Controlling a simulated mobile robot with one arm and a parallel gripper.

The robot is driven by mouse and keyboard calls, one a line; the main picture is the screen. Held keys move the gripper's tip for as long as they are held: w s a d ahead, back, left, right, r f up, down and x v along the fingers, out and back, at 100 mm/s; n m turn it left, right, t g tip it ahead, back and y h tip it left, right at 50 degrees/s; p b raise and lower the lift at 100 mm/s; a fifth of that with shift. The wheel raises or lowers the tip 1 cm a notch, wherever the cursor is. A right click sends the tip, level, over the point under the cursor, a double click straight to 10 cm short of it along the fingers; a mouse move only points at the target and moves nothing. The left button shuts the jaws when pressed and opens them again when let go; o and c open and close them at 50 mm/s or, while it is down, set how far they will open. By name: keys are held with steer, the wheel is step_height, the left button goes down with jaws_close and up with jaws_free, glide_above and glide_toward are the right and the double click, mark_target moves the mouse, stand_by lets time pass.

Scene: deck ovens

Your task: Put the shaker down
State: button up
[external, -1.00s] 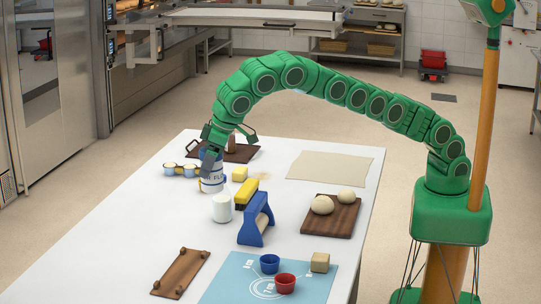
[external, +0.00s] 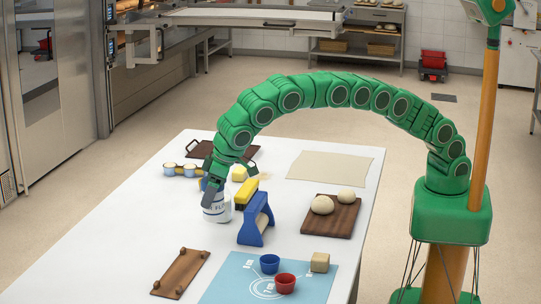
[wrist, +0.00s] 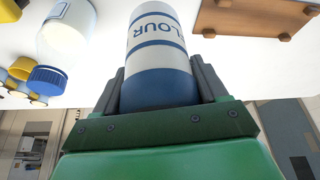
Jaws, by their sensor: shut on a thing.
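The shaker (external: 214,214) is a white cylinder with blue bands and the word FLOUR. It looks upright over the left part of the white table in the external view. In the wrist view the shaker (wrist: 160,50) stands between my two fingers, which grip its sides. My gripper (external: 215,190) is shut on it from above and hides its top in the external view. I cannot tell whether its base touches the table.
A pale jar with a blue lid (wrist: 68,32) is close beside the shaker. A wooden board with small feet (external: 181,272) lies nearer the camera. White tabletop (external: 140,230) is bare to the left.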

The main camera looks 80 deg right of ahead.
mark_target(211, 214)
steer(key=shift+f, duration=3.3)
steer(key=o, duration=1.2)
steer(key=shift+f, duration=0.15)
steer(key=v, duration=1.2)
steer(key=shift+d, duration=0.15)
